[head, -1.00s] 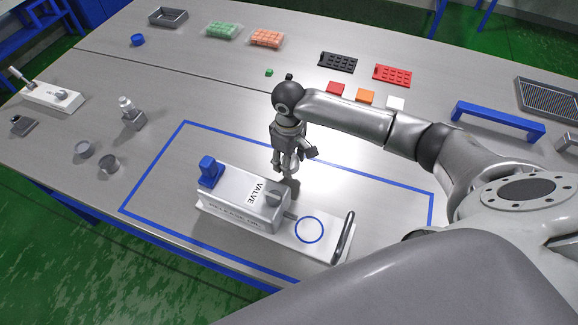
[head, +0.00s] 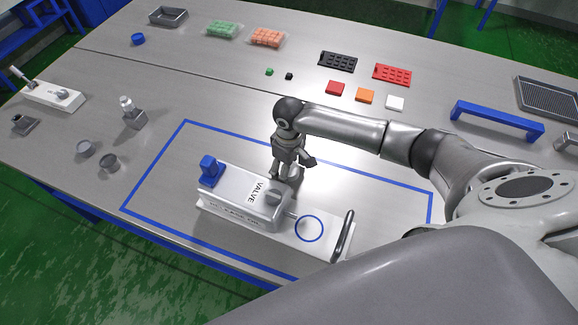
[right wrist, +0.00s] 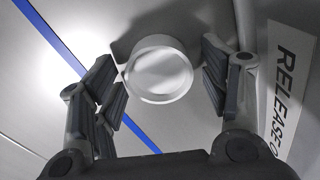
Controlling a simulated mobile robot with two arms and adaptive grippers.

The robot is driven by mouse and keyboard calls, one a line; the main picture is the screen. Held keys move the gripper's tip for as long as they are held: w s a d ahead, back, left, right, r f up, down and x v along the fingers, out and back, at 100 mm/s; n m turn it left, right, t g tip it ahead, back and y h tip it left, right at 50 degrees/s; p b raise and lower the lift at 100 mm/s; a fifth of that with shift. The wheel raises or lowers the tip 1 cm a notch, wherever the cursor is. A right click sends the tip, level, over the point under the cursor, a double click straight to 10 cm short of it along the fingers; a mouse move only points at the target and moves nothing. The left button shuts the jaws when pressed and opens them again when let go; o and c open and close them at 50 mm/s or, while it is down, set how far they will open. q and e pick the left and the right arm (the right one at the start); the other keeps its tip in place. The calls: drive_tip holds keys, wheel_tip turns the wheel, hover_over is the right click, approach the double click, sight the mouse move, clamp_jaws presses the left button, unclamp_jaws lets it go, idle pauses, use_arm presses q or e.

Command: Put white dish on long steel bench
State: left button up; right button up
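In the right wrist view a round white dish (right wrist: 158,75) with a raised rim shows between my right gripper's fingers. The fingers are apart, with a clear gap on the dish's right side; contact on its left is unclear. In the head view my right gripper (head: 289,174) points down just behind the white valve unit (head: 240,199), and the dish cannot be made out there. The long steel bench (head: 200,85) is the grey table under everything. My left gripper is out of view.
A blue line frames the valve unit, which has a blue-ringed plate (head: 309,228) and a curved handle (head: 342,236). Red, orange and white squares (head: 395,103) lie behind my arm. Bare bench lies left of the valve unit.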

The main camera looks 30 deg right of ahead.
drive_tip(key=shift+r, duration=0.1)
wheel_tip(320, 180, up, 12)
drive_tip(key=b, duration=0.1)
idle(0.5)
idle(0.4)
